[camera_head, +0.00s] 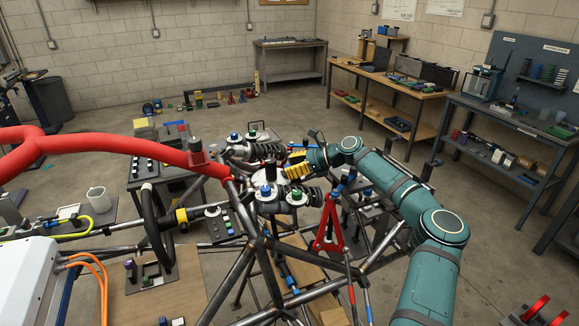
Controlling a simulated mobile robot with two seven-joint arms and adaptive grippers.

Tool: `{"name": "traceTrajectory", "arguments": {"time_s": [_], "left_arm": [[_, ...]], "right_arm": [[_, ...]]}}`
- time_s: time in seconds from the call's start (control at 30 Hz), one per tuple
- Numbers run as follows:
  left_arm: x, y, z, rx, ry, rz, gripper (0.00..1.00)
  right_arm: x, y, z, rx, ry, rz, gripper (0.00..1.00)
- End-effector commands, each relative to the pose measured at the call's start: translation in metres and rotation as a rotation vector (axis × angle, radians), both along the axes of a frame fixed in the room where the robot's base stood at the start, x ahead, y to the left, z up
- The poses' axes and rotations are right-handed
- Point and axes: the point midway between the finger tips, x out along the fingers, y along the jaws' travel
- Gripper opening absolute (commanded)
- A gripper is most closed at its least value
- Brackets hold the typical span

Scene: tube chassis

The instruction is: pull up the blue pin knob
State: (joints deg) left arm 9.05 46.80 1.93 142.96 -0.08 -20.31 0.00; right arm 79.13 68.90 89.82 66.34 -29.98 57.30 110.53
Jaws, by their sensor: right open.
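Several small blue-topped knobs show on the tube chassis, and I cannot tell for certain which is the pin knob. One blue knob (265,190) stands beside a green-topped one at the middle of the frame. Another blue knob (234,136) is farther back, near the upper shock absorber. My right gripper (293,166) is at the end of the teal arm coming from the right. It is open, above and right of the middle blue knob and apart from it in the picture. Its fingertips are small and blend with the dark and yellow parts there. My left gripper is not in view.
A thick red tube (110,138) crosses the left side. Grey chassis tubes (240,272) fill the lower middle, with a red triangular bracket (328,228) right of centre. Workbenches (405,85) stand along the back right. Open floor (262,105) lies behind the chassis.

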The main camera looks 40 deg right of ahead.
Motion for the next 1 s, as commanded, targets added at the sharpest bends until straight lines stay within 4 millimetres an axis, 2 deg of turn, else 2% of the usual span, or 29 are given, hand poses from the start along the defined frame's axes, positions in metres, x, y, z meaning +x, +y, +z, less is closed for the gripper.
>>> {"name": "traceTrajectory", "arguments": {"time_s": [0.37, 0.4, 0.57, 1.0], "left_arm": [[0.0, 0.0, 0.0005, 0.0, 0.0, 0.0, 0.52], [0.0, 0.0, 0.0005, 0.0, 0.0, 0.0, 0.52], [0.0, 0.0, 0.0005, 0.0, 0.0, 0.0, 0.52], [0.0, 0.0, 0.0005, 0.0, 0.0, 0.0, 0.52]], "right_arm": [[0.0053, 0.0044, -0.0028, -0.001, 0.0, 0.0, 0.54], [0.0052, 0.0043, -0.0028, -0.001, 0.0, 0.0, 0.56], [0.0052, 0.0042, -0.0028, -0.001, 0.0, 0.0, 0.0], [0.0099, 0.0054, -0.004, 0.003, 0.006, 0.003, 0.0]]}}
